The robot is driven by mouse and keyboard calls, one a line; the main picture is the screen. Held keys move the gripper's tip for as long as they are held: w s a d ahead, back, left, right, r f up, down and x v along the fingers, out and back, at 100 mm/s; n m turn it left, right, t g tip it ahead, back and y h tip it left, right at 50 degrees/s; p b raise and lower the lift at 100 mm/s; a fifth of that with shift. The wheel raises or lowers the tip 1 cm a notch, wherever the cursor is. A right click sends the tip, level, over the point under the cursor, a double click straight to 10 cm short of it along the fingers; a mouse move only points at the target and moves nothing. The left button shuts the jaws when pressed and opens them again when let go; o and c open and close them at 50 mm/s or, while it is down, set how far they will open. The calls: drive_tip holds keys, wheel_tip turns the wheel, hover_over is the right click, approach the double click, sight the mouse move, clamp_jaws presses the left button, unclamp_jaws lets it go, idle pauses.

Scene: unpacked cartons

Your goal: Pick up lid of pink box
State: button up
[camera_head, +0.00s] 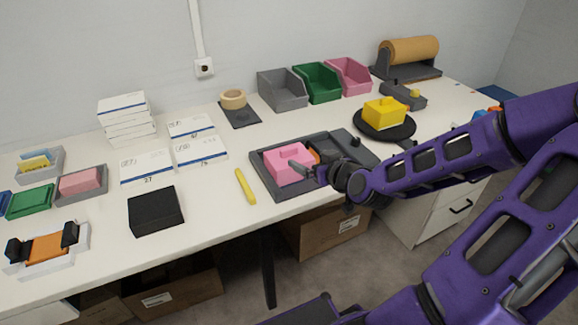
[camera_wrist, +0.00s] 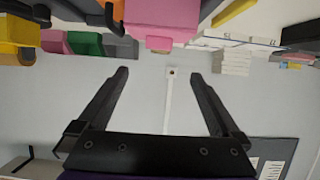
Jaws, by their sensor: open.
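The pink box (camera_head: 285,171) stands in a dark grey tray (camera_head: 264,180) near the front middle of the table. Its lid (camera_head: 290,154) has a small raised handle on top and appears to be on the box. In the wrist view, the pink box (camera_wrist: 165,14) is at the top edge, with the handle (camera_wrist: 158,44) pointing down in the picture. My gripper (camera_wrist: 160,73) is open and empty; the handle lies beyond and between its fingertips. In the head view my gripper (camera_head: 308,167) is at the right side of the box, partly covering it. Contact cannot be told.
An orange item (camera_head: 314,155) sits behind my gripper in the tray. A yellow box (camera_head: 384,112) stands on a round black plate (camera_head: 372,133) to the right. A yellow bar (camera_head: 245,187) and black box (camera_head: 156,211) lie left. Several bins (camera_head: 283,90) stand at the back.

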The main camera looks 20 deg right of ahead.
drive_tip(key=b, duration=0.2)
approach(289, 149)
drive_tip(key=x, duration=0.5)
drive_tip(key=shift+w+a, duration=0.1)
drive_tip(key=x, duration=0.5)
drive_tip(key=shift+f+b, duration=0.1)
drive_tip(key=shift+b, duration=0.25)
drive_tip(key=shift+c, duration=0.3)
